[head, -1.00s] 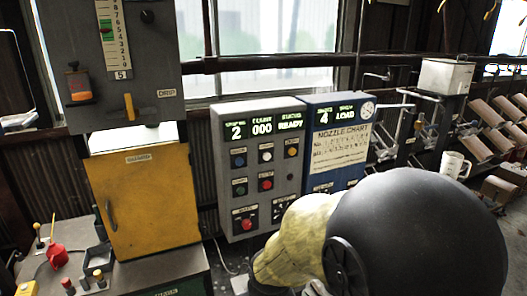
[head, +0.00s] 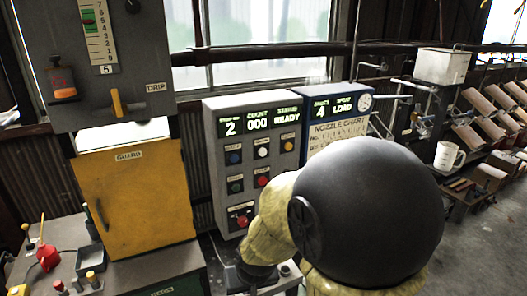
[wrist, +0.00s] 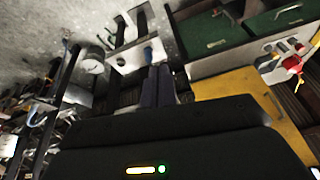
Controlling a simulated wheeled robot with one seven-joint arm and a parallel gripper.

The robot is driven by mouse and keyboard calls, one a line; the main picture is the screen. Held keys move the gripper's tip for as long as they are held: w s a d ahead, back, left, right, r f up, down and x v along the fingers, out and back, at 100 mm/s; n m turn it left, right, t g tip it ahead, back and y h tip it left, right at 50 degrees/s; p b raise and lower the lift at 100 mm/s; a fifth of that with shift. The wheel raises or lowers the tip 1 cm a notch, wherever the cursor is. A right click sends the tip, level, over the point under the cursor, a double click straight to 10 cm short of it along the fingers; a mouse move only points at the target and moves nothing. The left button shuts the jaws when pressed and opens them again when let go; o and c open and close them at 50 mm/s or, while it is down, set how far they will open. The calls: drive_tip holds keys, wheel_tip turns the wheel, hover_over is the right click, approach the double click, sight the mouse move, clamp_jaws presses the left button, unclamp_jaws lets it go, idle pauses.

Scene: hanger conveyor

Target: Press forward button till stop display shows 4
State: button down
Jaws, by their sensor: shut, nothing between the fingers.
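The grey control panel (head: 213,165) stands at the centre of the head view. Its stop display (head: 230,127) reads 2, beside a count of 000 and READY. Below are a blue button (head: 235,157), a white button (head: 263,152), an orange button (head: 289,145), a green button (head: 236,188) and a red button (head: 262,181). Their labels are too small to read surely, so I cannot tell which is forward. My arm hides the panel's lower right. My gripper (wrist: 157,85) shows in the wrist view, shut and empty, apart from the panel's buttons.
A blue panel (head: 308,112) adjoins on the right, showing 4 and LOAD, partly behind my arm. A white mug (head: 447,156) and racks stand right.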

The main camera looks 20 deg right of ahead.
drive_tip(key=w+d+r+m+t+h+p, duration=0.2)
drive_tip(key=w+d+r+m+t+p, duration=0.15)
drive_tip(key=w, duration=0.45)
drive_tip(key=w+d+r+m+t+h+p, duration=0.25)
drive_tip(key=w+d+r+m, duration=0.2)
drive_tip(key=w, duration=0.35)
drive_tip(key=w+d+r+m+t+h+p, duration=0.1)
drive_tip(key=d+r+m+t+h+p, duration=0.3)
drive_tip(key=d+r+h, duration=0.4)
drive_tip(key=m+h+p, duration=0.1)
drive_tip(key=m, duration=0.1)
drive_tip(key=shift+w+d+r+m, duration=0.3)
drive_tip(key=shift+d+r+m, duration=0.05)
drive_tip(key=shift+d+m, duration=0.05)
